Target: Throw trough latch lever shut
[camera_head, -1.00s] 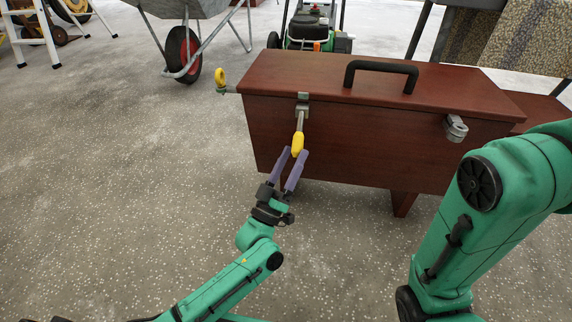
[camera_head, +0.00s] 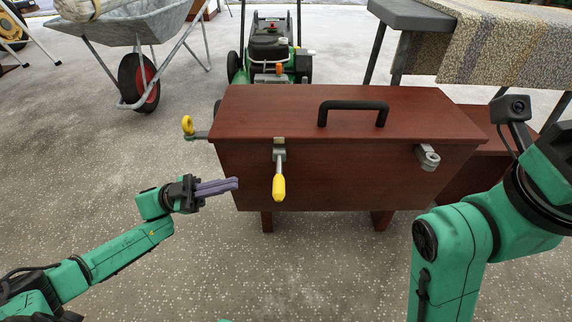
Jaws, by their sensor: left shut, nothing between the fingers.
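The trough (camera_head: 350,160) is a dark red-brown box with a lid and a black handle (camera_head: 353,107) on top. Its latch lever (camera_head: 279,183) hangs on the front face toward the left, a metal rod with a yellow grip pointing down. My left gripper (camera_head: 236,184) is shut and empty, its purple fingers pointing right. It is left of the yellow grip with a gap between them in the picture. My right arm comes in at the right edge; its gripper is not in view.
A green mower (camera_head: 270,55) stands behind, a wheelbarrow (camera_head: 130,32) at the back left. The floor in front is clear.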

